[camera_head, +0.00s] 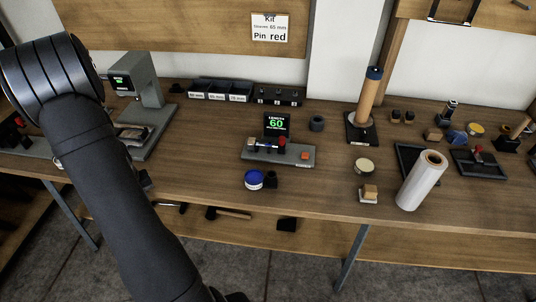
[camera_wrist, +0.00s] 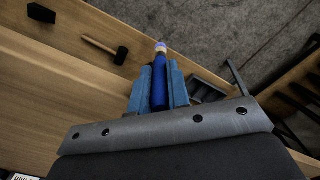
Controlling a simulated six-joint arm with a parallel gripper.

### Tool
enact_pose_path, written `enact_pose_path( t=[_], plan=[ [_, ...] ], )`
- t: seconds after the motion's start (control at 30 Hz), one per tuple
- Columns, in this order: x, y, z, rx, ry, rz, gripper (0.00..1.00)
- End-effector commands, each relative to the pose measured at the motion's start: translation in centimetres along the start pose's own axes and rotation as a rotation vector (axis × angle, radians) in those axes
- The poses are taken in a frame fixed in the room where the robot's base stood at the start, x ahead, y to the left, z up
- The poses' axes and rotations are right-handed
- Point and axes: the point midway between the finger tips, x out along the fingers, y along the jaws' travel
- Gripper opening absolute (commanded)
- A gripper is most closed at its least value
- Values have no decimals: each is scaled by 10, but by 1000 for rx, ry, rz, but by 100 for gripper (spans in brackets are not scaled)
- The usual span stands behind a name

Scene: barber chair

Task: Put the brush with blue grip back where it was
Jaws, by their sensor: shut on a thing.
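The brush with blue grip (camera_wrist: 159,82) is between the two blue fingers of my gripper (camera_wrist: 156,72) in the wrist view. The gripper is shut on its blue handle, and a pale, purplish end sticks out past the fingertips. Wooden boards and the grey floor lie behind it in that view. In the head view my arm reaches down the left side past the bench's front edge, and the brush does not show there. I cannot tell which place on the bench belongs to the brush.
The wooden bench (camera_head: 215,150) holds a blue-lidded jar (camera_head: 254,180), a small black cup (camera_head: 271,178), a device reading 60 (camera_head: 277,125), a white roll (camera_head: 422,180) and an upright wooden post (camera_head: 368,97). A mallet (camera_wrist: 106,49) and black block (camera_wrist: 41,13) lie on the lower shelf.

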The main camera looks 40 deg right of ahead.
Motion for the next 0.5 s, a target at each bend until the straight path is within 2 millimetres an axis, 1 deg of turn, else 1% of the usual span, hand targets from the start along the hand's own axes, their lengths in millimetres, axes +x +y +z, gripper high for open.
enact_pose_path(
  t=[0.07, 0.17, 0.2, 0.3, 0.4, 0.5],
  plan=[
    [-5, -9, -12, -5, 3, 0, 0],
    [-17, -28, -34, -10, 5, 0, 0],
    [-23, -38, -44, -11, 6, 0, 0],
    [-40, -62, -66, -14, 5, 0, 0],
    [-56, -83, -82, -16, 5, -1, 0],
    [-70, -100, -94, -19, 4, 0, 0]
  ],
)
